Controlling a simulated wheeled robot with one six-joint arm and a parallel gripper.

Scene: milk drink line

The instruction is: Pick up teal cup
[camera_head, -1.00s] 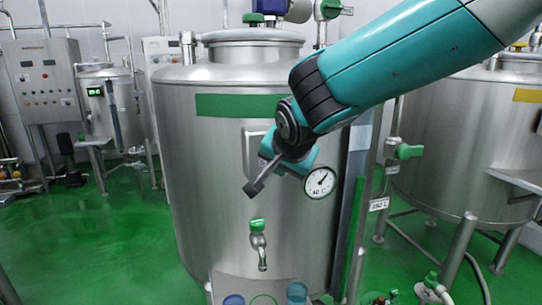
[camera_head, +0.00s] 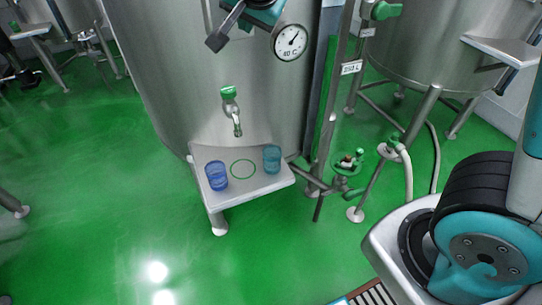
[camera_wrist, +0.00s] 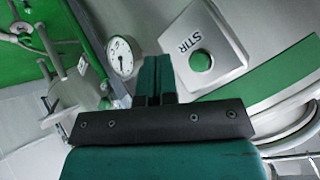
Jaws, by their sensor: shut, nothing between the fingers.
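The teal cup (camera_head: 272,158) stands upright on the right part of a small grey shelf (camera_head: 262,190) in front of the steel tank. It is not visible in the wrist view. My gripper (camera_head: 216,41) is at the top of the head view, well above the shelf and up and left of the cup. In the wrist view my gripper (camera_wrist: 155,78) has its two dark green fingers together with nothing between them. It faces the tank wall there.
A blue cup (camera_head: 216,175) stands at the shelf's left, beside a green ring mark (camera_head: 243,169). A green-handled tap (camera_head: 231,108) hangs above. A gauge (camera_head: 290,42) is right of my gripper. The wrist view shows a STIR panel (camera_wrist: 205,50). Pipes and a valve (camera_head: 350,165) stand right.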

